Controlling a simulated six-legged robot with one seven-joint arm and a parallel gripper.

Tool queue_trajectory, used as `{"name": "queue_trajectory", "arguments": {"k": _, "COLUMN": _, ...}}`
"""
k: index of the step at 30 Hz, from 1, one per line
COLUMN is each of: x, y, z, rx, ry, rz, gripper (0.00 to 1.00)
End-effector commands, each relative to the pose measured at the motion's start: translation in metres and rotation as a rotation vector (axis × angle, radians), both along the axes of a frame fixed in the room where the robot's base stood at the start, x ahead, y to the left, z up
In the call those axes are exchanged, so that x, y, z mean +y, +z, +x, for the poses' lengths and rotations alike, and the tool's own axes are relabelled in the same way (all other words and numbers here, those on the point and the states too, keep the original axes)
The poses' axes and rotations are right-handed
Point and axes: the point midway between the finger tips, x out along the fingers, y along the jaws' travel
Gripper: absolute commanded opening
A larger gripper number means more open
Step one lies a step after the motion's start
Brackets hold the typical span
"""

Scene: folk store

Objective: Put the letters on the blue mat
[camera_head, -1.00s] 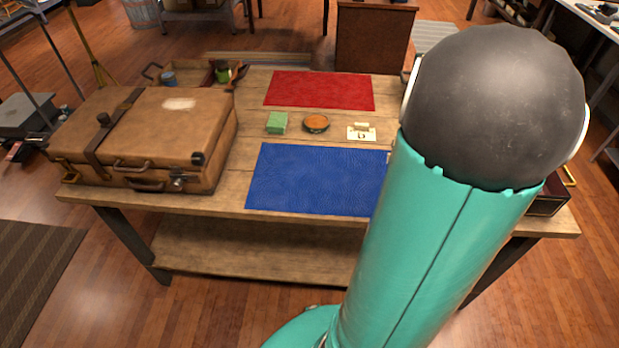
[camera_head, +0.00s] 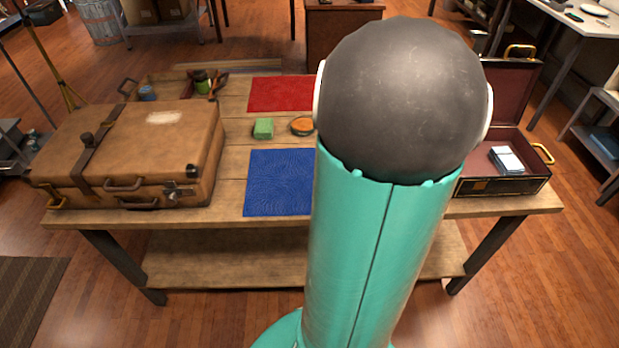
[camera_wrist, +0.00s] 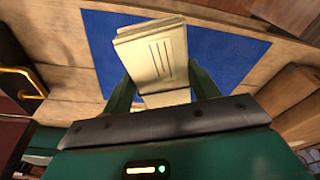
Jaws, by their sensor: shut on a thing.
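In the wrist view my gripper (camera_wrist: 163,90) is shut on a cream bundle of letters (camera_wrist: 150,52), with a dark green finger on each side. The letters are seen over the blue mat (camera_wrist: 215,50); I cannot tell their height or whether they touch it. In the head view the blue mat (camera_head: 278,182) lies flat on the wooden table, its right part hidden behind my arm. My gripper is hidden there too. A white stack (camera_head: 506,159), perhaps more letters, lies in the open dark case (camera_head: 497,186) at the table's right end.
A large closed brown suitcase (camera_head: 140,155) fills the table's left side. A red mat (camera_head: 280,94) lies further back. The blue mat's visible part is bare.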

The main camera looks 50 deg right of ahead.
Motion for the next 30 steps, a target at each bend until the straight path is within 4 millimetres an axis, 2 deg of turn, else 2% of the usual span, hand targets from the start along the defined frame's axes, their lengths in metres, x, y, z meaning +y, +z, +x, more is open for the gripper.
{"name": "queue_trajectory", "arguments": {"k": 5, "x": -0.009, "y": -0.011, "z": 0.019, "rx": -0.001, "ry": 0.003, "rz": 0.004, "gripper": 0.36}}
{"name": "queue_trajectory", "arguments": {"k": 14, "x": -0.032, "y": -0.041, "z": 0.083, "rx": 0.000, "ry": 0.004, "rz": 0.003, "gripper": 0.36}}
{"name": "queue_trajectory", "arguments": {"k": 18, "x": -0.038, "y": -0.067, "z": 0.104, "rx": 0.000, "ry": 0.004, "rz": 0.004, "gripper": 0.36}}
{"name": "queue_trajectory", "arguments": {"k": 22, "x": -0.042, "y": -0.086, "z": 0.120, "rx": -0.001, "ry": 0.004, "rz": 0.001, "gripper": 0.36}}
{"name": "queue_trajectory", "arguments": {"k": 30, "x": -0.045, "y": -0.106, "z": 0.132, "rx": 0.001, "ry": 0.003, "rz": 0.002, "gripper": 0.36}}
